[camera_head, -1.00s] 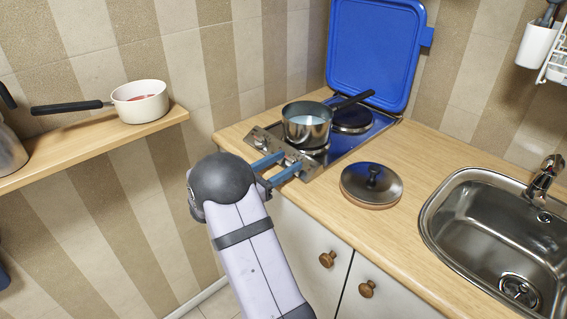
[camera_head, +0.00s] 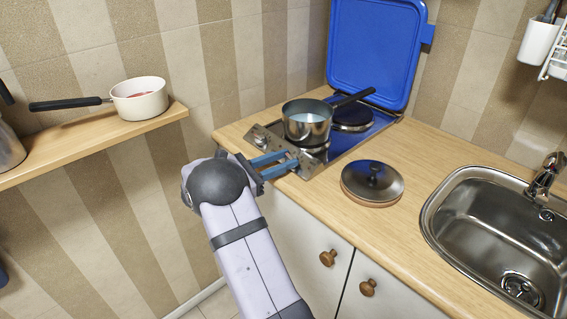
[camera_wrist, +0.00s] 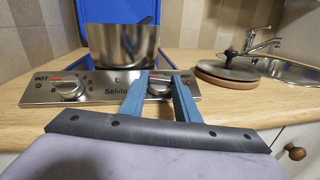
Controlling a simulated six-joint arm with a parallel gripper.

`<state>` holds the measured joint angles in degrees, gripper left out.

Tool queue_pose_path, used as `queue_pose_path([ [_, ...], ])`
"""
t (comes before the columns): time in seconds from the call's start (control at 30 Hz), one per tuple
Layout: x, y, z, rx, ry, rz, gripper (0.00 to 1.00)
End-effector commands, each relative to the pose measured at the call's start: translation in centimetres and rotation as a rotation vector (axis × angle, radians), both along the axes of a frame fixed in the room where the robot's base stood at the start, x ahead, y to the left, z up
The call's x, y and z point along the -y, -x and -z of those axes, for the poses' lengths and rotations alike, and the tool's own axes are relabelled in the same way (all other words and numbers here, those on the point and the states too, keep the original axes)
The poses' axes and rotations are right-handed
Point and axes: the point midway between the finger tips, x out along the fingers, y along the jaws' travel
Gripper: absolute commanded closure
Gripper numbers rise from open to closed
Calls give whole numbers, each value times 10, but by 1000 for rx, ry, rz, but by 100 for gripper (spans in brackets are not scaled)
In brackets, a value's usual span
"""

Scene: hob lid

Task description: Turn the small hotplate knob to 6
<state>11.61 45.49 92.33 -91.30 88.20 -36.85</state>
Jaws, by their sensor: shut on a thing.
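The steel control panel (camera_wrist: 108,92) of the hob carries two round metal knobs. My gripper (camera_wrist: 160,84) is shut on the right knob (camera_wrist: 159,88), one blue finger on each side of it. The left knob (camera_wrist: 70,88) stands free; in the head view (camera_head: 262,140) it is left of my fingers. Both knobs have red marks above them. The labels are too small to tell for sure which knob is for the small hotplate. The held knob's number and pointer cannot be read. In the head view my gripper (camera_head: 291,158) covers most of the right knob.
A steel saucepan (camera_head: 305,130) stands on the front hotplate, close behind the knobs, its handle over the rear hotplate (camera_head: 352,126). The blue hob lid (camera_head: 372,50) stands open. A pot lid (camera_head: 372,180) lies right of the hob. The sink (camera_head: 505,235) is further right.

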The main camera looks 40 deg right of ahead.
Motion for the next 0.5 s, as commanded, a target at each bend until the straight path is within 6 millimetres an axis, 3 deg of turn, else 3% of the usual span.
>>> queue_pose_path([
  [0.5, 2, -7, -1, 161, -1, 283, 94],
])
